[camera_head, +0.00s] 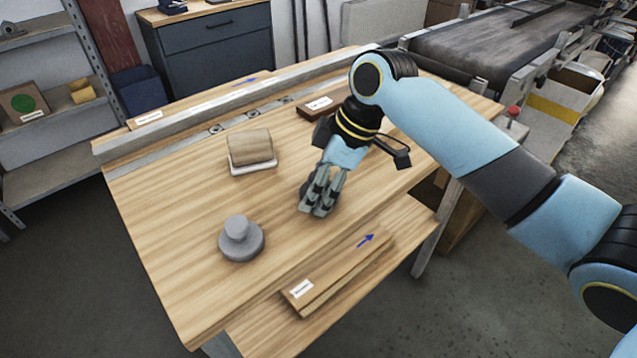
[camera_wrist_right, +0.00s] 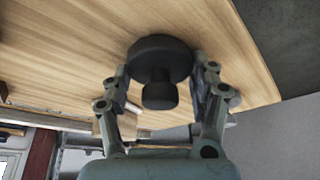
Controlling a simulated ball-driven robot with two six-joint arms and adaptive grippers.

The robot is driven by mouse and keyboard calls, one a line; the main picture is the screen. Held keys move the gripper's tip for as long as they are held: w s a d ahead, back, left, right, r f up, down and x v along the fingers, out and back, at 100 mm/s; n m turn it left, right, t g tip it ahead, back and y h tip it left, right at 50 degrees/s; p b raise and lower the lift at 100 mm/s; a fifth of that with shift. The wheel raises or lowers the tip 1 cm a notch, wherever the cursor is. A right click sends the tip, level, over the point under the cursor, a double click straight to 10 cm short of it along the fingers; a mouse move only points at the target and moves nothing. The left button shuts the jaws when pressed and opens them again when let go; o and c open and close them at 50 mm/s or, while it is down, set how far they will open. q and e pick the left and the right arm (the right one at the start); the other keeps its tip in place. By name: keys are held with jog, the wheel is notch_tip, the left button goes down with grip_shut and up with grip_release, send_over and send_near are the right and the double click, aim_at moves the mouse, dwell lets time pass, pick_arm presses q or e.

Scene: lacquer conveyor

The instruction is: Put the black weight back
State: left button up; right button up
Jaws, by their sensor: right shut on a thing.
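In the right wrist view a black weight (camera_wrist_right: 160,62), a round disc with a knob, sits between the fingers of my right gripper (camera_wrist_right: 162,75). The fingertips flank its disc; the tabletop shows behind it. In the head view my right gripper (camera_head: 320,208) points down over the front right part of the table. Its fingers are close together there, and the weight between them is largely hidden. Whether it touches the wood I cannot tell. A grey disc-shaped weight with a knob (camera_head: 240,241) stands upright on the table, left of and apart from the gripper. My left gripper is not in view.
A brown block on a white pad (camera_head: 252,150) lies left of the gripper. A dark brown labelled box (camera_head: 319,107) is behind it. A metal rail (camera_head: 226,105) crosses the table's back. Boards (camera_head: 340,270) lie on the lower shelf.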

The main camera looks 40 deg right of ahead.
jog(key=shift+s+f, duration=0.35)
jog(key=shift+f, duration=0.2)
jog(key=o, duration=1.2)
jog(key=shift+f, duration=0.1)
jog(key=o, duration=0.4)
jog(key=shift+w+a+f, duration=0.1)
jog(key=shift+w, duration=0.1)
jog(key=v, duration=1.3)
jog(key=shift+w+r, duration=0.3)
jog(key=shift+r, duration=0.1)
